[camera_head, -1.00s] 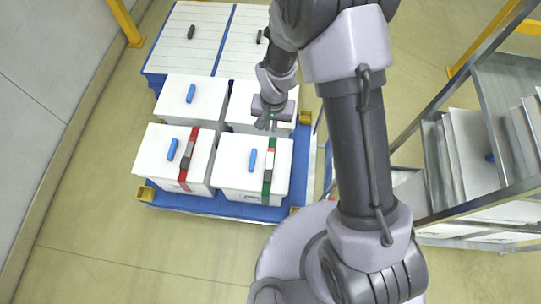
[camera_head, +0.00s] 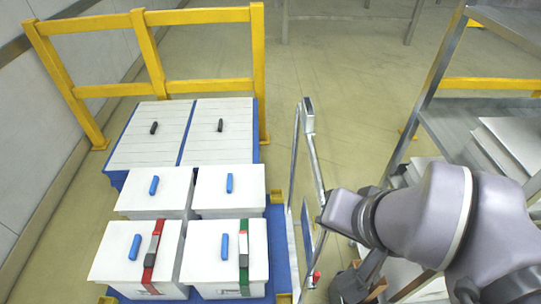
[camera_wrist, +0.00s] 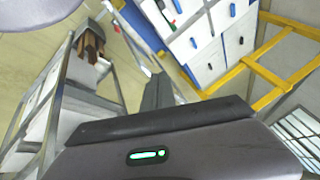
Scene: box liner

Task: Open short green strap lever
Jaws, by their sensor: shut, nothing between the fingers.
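The green strap (camera_head: 244,277) runs over the lid and down the front of the near right white box (camera_head: 210,265). In the head view my arm is to the right of the boxes, and the fingers cannot be made out clearly.
A red strap (camera_head: 149,272) crosses the near left box (camera_head: 108,263). More lidded boxes stand behind on the blue pallet. A yellow railing (camera_head: 190,15) closes the back. A metal frame (camera_head: 318,170) stands right of the boxes, and a shelf rack (camera_head: 470,115) farther right.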

